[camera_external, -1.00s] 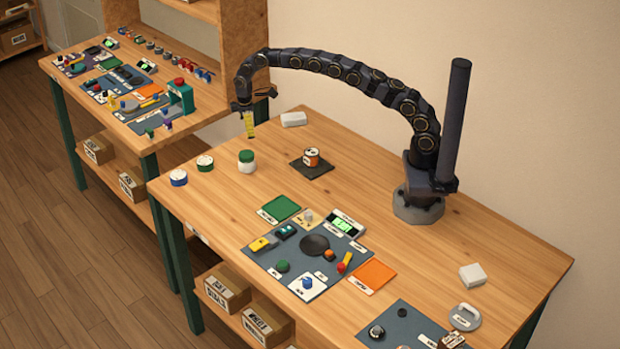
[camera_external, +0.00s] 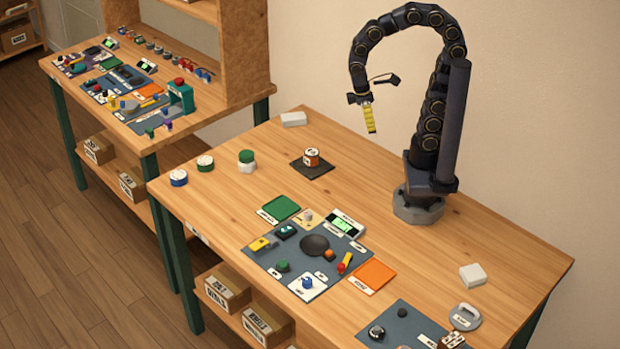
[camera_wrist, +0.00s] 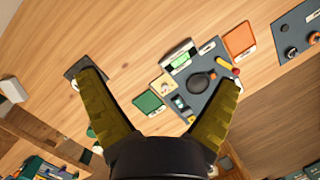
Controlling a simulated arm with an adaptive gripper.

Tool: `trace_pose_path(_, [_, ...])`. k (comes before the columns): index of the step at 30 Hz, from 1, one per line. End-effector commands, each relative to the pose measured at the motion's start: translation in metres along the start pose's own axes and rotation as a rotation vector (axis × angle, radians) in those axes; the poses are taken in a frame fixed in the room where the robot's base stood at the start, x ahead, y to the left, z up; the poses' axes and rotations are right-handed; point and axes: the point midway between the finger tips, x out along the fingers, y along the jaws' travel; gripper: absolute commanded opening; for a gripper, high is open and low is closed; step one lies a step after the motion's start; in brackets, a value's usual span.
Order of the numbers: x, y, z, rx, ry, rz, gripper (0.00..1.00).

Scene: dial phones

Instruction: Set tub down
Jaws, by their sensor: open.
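A white tub with a green lid (camera_external: 246,161) stands upright on the wooden table, left of the middle in the external view. Beside it are a low green-topped round container (camera_external: 205,163) and a blue-topped one (camera_external: 178,178). An orange and white canister (camera_external: 311,157) stands on a black mat (camera_external: 318,172). I cannot tell for sure which is the tub. My gripper (camera_external: 369,119) hangs high above the table, apart from all of these. In the wrist view my gripper (camera_wrist: 165,80) has its yellow fingers wide apart with nothing between them.
A dark panel (camera_external: 262,262) with knobs and a black dish lies toward the front, beside green (camera_external: 279,207) and orange (camera_external: 372,277) squares. White blocks lie at the back (camera_external: 293,119) and right (camera_external: 473,275). The table's middle right is clear.

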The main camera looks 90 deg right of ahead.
Motion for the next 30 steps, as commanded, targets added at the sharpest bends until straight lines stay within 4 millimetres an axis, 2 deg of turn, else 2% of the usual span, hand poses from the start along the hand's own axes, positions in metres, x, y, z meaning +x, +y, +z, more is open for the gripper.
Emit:
trace_pose_path(1, [-0.016,0.003,0.019,0.02,0.125,0.045,0.92])
trace_pose_path(3, [-0.008,0.001,0.034,0.034,0.124,0.049,0.92])
trace_pose_path(7, [0.002,-0.001,0.05,0.048,0.12,0.049,0.92])
trace_pose_path(30, [0.005,-0.001,0.052,0.05,0.105,0.047,0.92])
